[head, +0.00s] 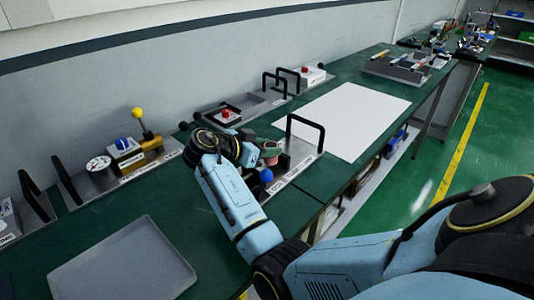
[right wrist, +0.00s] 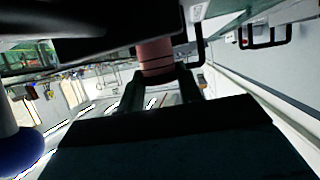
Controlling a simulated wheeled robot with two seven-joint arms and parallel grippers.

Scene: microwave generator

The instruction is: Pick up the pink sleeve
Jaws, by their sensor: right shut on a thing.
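The pink sleeve (head: 269,149) is a small short cylinder at the left end of a metal panel with a black handle, partly hidden by my right wrist. In the right wrist view the pink sleeve (right wrist: 155,52) is between the two dark fingers of my right gripper (right wrist: 158,76), which is shut on it. In the head view my right gripper (head: 258,150) is mostly hidden by its own wrist. I cannot tell whether the sleeve touches the panel. My left gripper is not in view.
The metal panel (head: 300,150) has a black handle (head: 307,121). A blue ball knob (head: 266,175) stands close below the gripper. A grey tray (head: 122,268) lies front left. A white sheet (head: 345,118) lies right. More panels with knobs and handles line the wall.

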